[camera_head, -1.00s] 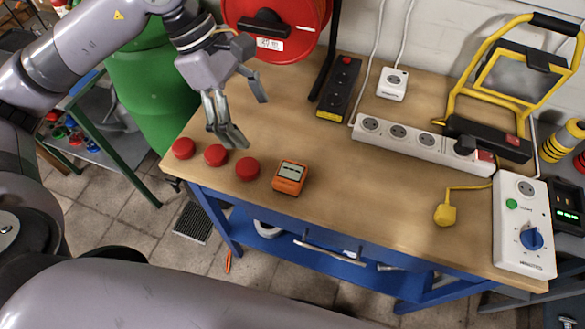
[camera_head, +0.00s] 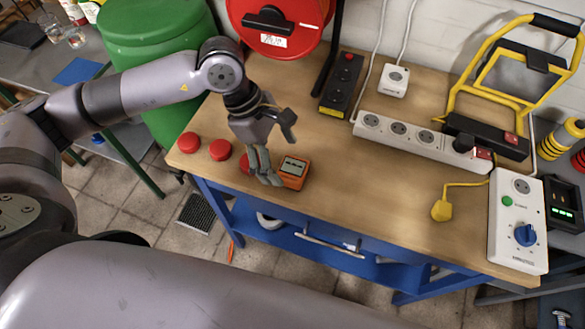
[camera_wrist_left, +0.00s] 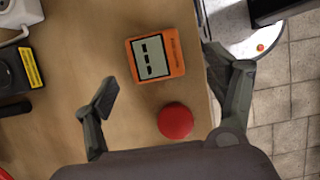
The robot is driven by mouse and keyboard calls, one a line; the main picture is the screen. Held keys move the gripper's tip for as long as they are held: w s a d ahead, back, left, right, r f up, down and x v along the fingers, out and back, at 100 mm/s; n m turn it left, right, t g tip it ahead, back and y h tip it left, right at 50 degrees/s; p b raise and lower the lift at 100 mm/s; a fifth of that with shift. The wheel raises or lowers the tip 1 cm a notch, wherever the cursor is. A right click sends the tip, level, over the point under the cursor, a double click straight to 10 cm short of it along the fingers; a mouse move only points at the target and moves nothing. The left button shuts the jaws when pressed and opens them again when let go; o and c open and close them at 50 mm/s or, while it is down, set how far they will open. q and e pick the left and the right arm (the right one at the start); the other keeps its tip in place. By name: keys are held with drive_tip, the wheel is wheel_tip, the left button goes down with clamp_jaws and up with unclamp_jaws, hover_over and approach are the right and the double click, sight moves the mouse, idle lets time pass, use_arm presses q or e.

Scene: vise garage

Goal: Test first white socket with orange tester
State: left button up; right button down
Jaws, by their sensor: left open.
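The orange tester (camera_head: 293,172) with a grey display lies on the wooden bench near its front edge. It also shows in the left wrist view (camera_wrist_left: 176,64), just beyond and between the open fingers. My left gripper (camera_head: 277,163) is open and empty beside the tester, above the bench; its fingers partly hide one red button. In the wrist view the left gripper (camera_wrist_left: 165,98) spans a red button and the tester's near side. The white power strip (camera_head: 410,140) has several sockets and a black plug at its right end. A single white socket (camera_head: 392,82) stands behind it. My right gripper is not in view.
Red buttons (camera_head: 220,149) line the bench's left front edge. The bench middle (camera_head: 350,180) is clear.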

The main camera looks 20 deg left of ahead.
sight(292, 168)
use_arm(q)
drive_tip(key=shift+d+f+p, duration=0.3)
drive_tip(key=shift+p, duration=0.05)
drive_tip(key=x, duration=0.1)
drive_tip(key=p+x, duration=0.1)
drive_tip(key=x, duration=0.1)
drive_tip(key=shift+w+d+f, duration=0.2)
drive_tip(key=shift+w+d, duration=0.1)
drive_tip(key=shift+d+f, duration=0.1)
drive_tip(key=shift+f, duration=0.3)
drive_tip(key=shift+c, duration=0.5)
drive_tip(key=c, duration=1.1)
